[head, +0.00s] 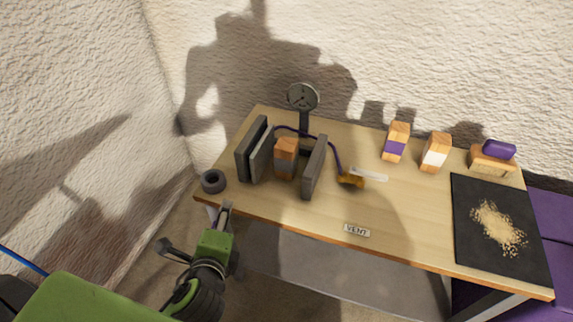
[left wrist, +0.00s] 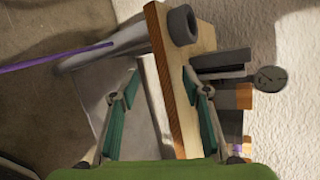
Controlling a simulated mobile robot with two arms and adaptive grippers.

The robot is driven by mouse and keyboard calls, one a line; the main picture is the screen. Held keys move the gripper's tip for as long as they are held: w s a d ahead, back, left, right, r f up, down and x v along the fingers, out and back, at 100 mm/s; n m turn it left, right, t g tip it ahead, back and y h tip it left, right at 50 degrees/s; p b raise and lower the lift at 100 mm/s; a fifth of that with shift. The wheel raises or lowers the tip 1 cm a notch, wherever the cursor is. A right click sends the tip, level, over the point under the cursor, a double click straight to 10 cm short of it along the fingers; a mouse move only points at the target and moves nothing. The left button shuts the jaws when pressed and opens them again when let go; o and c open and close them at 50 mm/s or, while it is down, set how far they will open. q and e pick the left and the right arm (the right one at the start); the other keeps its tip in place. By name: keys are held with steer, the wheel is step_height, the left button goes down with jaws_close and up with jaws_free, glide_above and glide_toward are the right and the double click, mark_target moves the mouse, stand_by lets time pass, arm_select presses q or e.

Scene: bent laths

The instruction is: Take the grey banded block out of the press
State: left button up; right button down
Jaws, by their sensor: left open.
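The grey banded block (head: 286,151) is wooden with a grey band around its lower part. It stands upright between the dark grey plates of the press (head: 315,167), closer to the left plates. A visible gap lies between the block and the right plate. A round gauge (head: 302,97) stands behind on a post. In the left wrist view the block (left wrist: 244,96) shows right of the fingers, partly hidden. My left gripper (head: 197,229) is open and empty, off the table's front left edge, lower left of the press. My right gripper is not in view.
A dark ring (head: 213,181) sits at the table's left corner, between my left gripper and the press. A purple hose runs to a brass fitting (head: 351,180) beside a white strip. Purple-banded (head: 395,142) and white-banded (head: 435,152) blocks stand at the back. A black mat (head: 470,245) holds shavings.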

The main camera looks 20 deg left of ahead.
arm_select(q)
steer(key=w+d+r+m+t+h, duration=0.2)
steer(key=w+d+r+m+t, duration=0.15)
steer(key=r+m, duration=0.4)
steer(key=m+t+h, duration=0.3)
steer(key=m, duration=0.8)
glide_toward(283, 154)
steer(key=w, duration=0.5)
steer(key=shift+d+r+p, duration=0.1)
steer(key=shift+d+p, duration=0.15)
steer(key=shift+p, duration=0.15)
steer(key=w, duration=0.5)
steer(key=shift+a, duration=0.1)
steer(key=shift+c, duration=0.4)
steer(key=c, duration=0.9)
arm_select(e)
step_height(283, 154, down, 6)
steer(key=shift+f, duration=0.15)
